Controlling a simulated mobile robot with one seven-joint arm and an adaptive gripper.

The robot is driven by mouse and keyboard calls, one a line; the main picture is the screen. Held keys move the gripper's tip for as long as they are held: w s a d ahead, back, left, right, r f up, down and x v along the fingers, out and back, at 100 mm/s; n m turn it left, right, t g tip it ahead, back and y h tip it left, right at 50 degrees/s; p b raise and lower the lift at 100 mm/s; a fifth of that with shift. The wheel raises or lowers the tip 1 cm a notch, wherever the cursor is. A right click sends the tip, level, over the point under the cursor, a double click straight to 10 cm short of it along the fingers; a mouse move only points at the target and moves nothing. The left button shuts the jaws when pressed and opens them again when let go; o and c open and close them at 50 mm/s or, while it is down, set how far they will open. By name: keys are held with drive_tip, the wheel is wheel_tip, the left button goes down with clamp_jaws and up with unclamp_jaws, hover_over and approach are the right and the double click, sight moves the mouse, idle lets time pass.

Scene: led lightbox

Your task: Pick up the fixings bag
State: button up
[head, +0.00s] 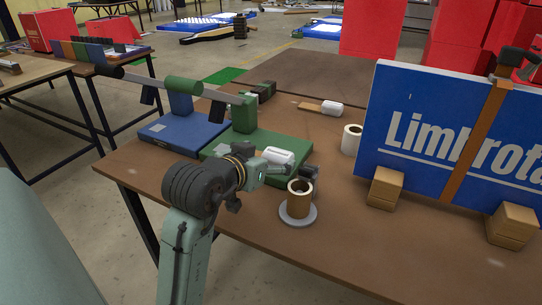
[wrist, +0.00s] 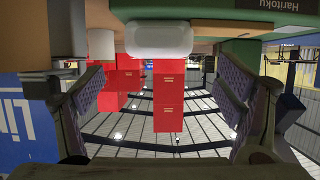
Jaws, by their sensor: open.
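In the wrist view, which looks upside down, the white bag (wrist: 158,38) shows at the top, roughly centred between the fingers. My gripper (head: 286,170) is right by the bag in the head view, with my arm hiding some of the surroundings. In the wrist view my gripper (wrist: 162,85) is open, one finger on each side, with nothing held. The picture does not show contact with the bag.
A brown tube (head: 299,190) on a grey disc stands close on the right. A white roll (head: 351,140) and a blue lettered panel (head: 415,120) on wooden blocks stand further right. A blue box (head: 180,132) lies left. The front right tabletop (head: 350,235) is clear.

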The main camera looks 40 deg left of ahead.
sight(278, 153)
drive_tip(key=p+x, duration=0.1)
drive_tip(key=x, duration=0.3)
drive_tip(key=shift+c, duration=0.3)
drive_tip(key=c, duration=1.5)
drive_tip(key=shift+r, duration=0.1)
